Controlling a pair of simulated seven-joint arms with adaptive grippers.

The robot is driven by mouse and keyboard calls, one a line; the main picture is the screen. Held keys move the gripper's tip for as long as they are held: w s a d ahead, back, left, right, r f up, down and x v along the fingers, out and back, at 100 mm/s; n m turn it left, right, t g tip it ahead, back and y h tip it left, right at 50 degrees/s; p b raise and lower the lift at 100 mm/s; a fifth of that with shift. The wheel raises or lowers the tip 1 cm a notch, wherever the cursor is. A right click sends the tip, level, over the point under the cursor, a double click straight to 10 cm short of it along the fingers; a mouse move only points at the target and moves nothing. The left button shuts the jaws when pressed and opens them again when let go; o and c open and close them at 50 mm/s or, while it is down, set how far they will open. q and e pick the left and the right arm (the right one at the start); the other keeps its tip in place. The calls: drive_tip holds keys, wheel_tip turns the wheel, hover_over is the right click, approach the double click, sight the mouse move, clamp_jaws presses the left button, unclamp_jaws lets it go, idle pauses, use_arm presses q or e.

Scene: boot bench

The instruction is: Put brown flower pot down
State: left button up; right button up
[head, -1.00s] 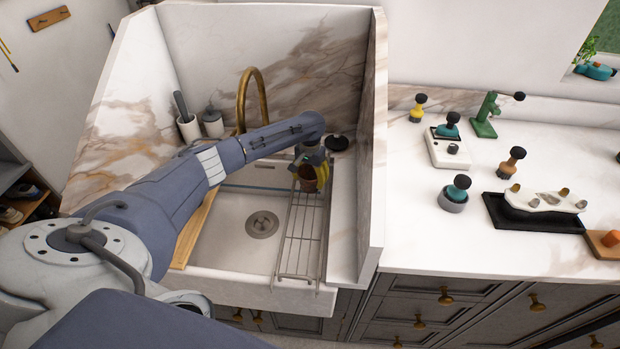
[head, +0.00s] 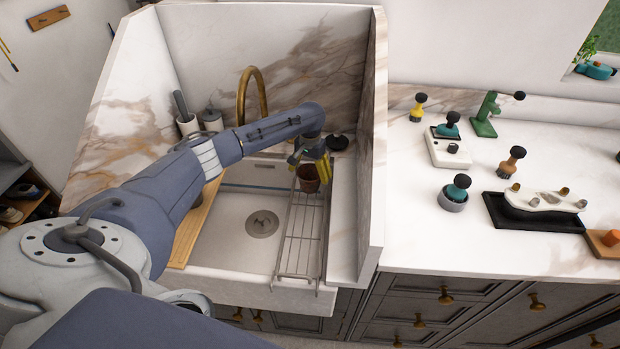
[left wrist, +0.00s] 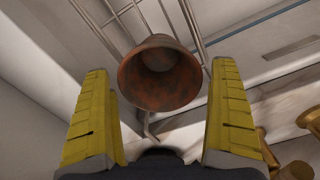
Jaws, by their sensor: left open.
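The brown flower pot (head: 308,179) sits on the wire rack (head: 299,240) over the right side of the sink. In the left wrist view the pot (left wrist: 160,75) shows its open mouth toward the camera, with rack bars behind it. My left gripper (head: 312,163) is just above and behind the pot in the head view. The fingers look clear of the pot. My right gripper is not in view.
The white sink (head: 240,212) has a wooden board (head: 196,225) along its left side and a brass faucet (head: 250,95) behind. A marble side wall (head: 372,170) stands close right of the rack. Several stamps and brushes stand on the right counter.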

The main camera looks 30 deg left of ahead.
use_arm(q)
wheel_tip(320, 180, up, 10)
drive_tip(key=shift+f, duration=0.2)
idle(0.4)
